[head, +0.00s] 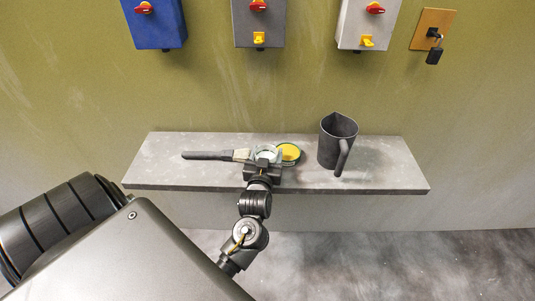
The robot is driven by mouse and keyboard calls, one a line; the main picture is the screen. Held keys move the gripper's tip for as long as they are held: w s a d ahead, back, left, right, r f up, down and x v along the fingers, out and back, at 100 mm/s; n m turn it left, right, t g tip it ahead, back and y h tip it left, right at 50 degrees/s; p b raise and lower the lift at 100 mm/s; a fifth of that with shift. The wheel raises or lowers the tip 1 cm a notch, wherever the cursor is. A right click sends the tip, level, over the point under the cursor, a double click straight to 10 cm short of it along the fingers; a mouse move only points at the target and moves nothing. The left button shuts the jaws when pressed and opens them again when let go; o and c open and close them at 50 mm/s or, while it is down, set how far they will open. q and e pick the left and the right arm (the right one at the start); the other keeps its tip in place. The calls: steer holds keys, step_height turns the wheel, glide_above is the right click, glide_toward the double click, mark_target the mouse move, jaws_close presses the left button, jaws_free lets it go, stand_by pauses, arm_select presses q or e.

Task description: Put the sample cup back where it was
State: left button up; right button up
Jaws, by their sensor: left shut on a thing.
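The sample cup (268,149) looks like a small pale, clear-walled round cup at the middle of the grey shelf in the head view. My left gripper (264,160) is shut on it from the front, and the gripper's dark body hides the cup's near lower part. I cannot tell whether the cup's base touches the shelf. A round dish with yellow inside (289,152) is just to the right of the cup, very close to it. My right gripper is not in view.
A brush (209,155) lies left of the cup, its bristles close to it. A dark jug (338,142) stands on the shelf (395,176) at right. Switch boxes in blue (155,25), grey (259,22) and white (355,25), and a padlock (434,56), are on the wall above.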

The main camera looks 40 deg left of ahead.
arm_select(q)
steer(key=o, duration=0.7)
steer(key=shift+f, duration=0.2)
steer(key=shift+c, duration=0.2)
steer(key=o, duration=0.4)
steer(key=shift+o, duration=0.2)
steer(key=shift+r, duration=0.1)
steer(key=shift+r, duration=0.2)
steer(key=p+v, duration=0.4)
steer(key=v, duration=0.8)
